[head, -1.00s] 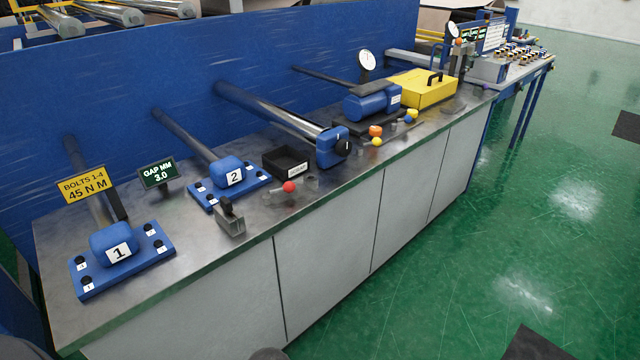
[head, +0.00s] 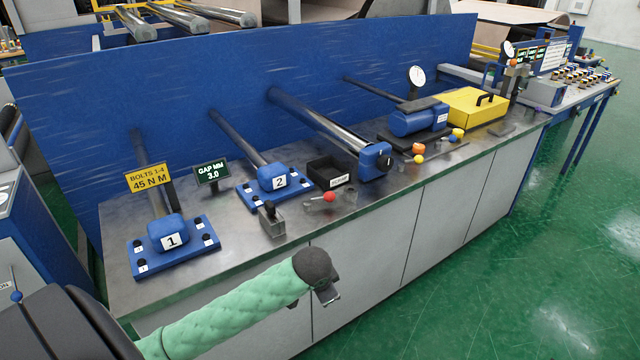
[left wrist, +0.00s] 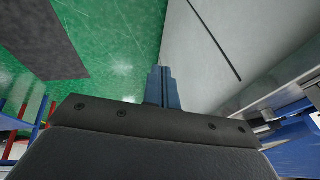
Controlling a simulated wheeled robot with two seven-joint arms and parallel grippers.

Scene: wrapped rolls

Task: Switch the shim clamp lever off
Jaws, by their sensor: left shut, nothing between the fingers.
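A lever with a red ball knob (head: 329,197) lies low on the metal bench top, in front of the black bin. A small grey metal block with a dark top (head: 271,220) stands to its left. No label naming the shim clamp is readable. My left gripper (head: 328,292) is at the end of the green-sleeved arm, in front of the bench's cabinet face and apart from the levers. In the left wrist view its fingers (left wrist: 163,88) are together and empty, with floor and cabinet panels beyond. My right gripper is not in view.
Blue bases marked 1 (head: 168,237) and 2 (head: 272,181) stand on the bench (head: 120,290). A black bin (head: 329,171), a blue roller end (head: 375,160), orange (head: 419,148) and yellow knobs, and a yellow case (head: 474,107) stand farther right. Green floor lies clear in front.

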